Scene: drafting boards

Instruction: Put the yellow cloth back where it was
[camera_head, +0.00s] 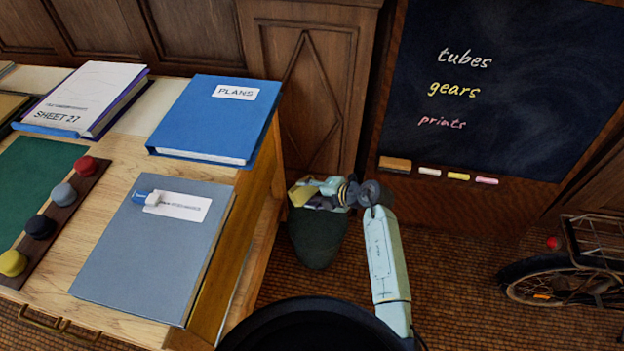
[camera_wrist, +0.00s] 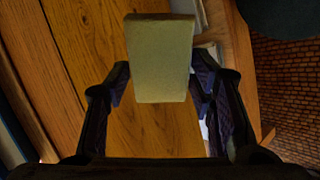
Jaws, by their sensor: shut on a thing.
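The yellow cloth (camera_wrist: 162,60) looks like a pale, flat rectangular block in the wrist view. My gripper (camera_wrist: 160,88) is shut on it, with one finger at each side. In the head view my gripper (camera_head: 318,191) is just right of the desk, above a dark green bin (camera_head: 318,245). A small part of the yellow cloth (camera_head: 299,195) shows at its left end. The rest of the cloth is hidden by the gripper there.
The wooden desk (camera_head: 140,178) bears a blue PLANS binder (camera_head: 215,115), a grey book (camera_head: 160,250), a SHEET 27 book (camera_head: 85,95) and a rack of coloured knobs (camera_head: 60,205). A chalkboard (camera_head: 500,80) with chalks stands behind. A bicycle (camera_head: 570,270) is at right.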

